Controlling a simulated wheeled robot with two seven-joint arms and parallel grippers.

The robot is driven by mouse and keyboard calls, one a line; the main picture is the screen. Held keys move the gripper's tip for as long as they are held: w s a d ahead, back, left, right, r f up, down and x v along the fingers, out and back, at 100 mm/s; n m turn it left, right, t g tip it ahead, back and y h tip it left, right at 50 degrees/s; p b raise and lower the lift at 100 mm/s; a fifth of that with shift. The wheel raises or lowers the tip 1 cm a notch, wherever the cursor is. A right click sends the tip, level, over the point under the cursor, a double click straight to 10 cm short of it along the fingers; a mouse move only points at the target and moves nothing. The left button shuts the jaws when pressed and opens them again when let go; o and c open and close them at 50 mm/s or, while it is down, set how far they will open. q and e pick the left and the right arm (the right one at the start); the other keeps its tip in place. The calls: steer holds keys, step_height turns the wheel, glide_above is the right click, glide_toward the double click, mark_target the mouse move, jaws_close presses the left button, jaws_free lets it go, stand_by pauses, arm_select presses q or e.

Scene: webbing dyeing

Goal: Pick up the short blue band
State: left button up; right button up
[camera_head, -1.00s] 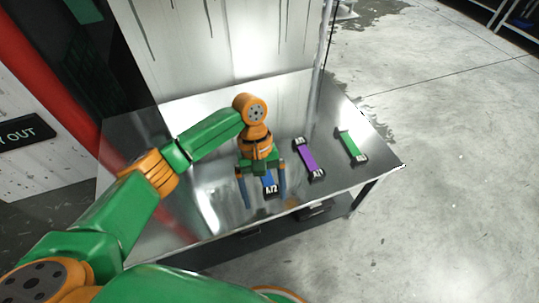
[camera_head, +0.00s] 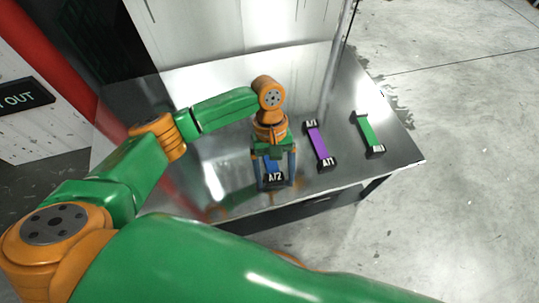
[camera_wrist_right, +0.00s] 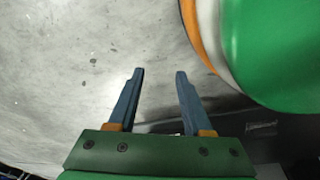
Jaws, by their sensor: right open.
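The short blue band (camera_head: 271,166) lies on the metal table, its near black end block marked A/2. My left gripper (camera_head: 276,184) is over it, pointing down, with one finger on each side of the band. The fingers look apart, with a small gap to the band on each side; the gripper body hides the band's far end. My right gripper (camera_wrist_right: 155,74) shows in the right wrist view, open and empty, with grey floor behind it.
A purple band (camera_head: 319,146) marked A/1 lies just right of the left gripper, and a green band (camera_head: 366,133) lies further right. The metal table (camera_head: 395,150) is bare near its right corner. A pale panel (camera_head: 240,30) stands behind.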

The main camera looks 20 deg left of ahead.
arm_select(q)
jaws_close()
